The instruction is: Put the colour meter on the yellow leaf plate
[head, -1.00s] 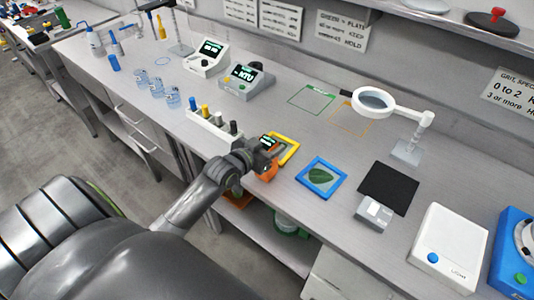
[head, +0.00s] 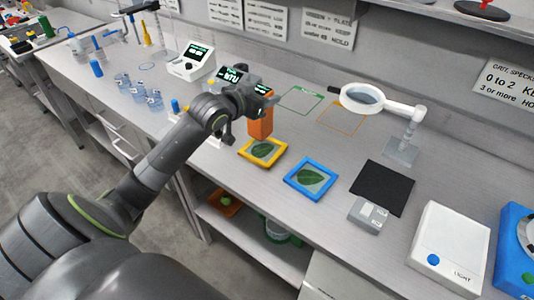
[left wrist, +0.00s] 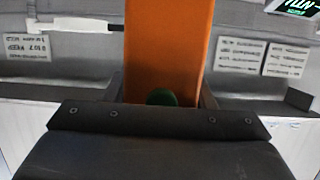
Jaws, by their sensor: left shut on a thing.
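The orange colour meter (head: 261,124) is held upright in my left gripper (head: 262,100), which is shut on its upper part. In the head view its lower end shows just behind the far edge of the yellow leaf plate (head: 254,162); it looks raised, but the exact gap is hard to tell. The plate is a yellow frame with a green leaf (head: 263,150) in it. In the left wrist view the meter's orange body (left wrist: 168,45) stands between the fingers, with a green round button (left wrist: 161,97). My right gripper is not in view.
A blue leaf plate (head: 291,181) lies just right of the yellow one. Further right are a black mat (head: 383,186), a small grey device (head: 368,215), a white light box (head: 450,245) and a magnifier on a stand (head: 362,98). The NTU meter (head: 237,76) stands behind my gripper.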

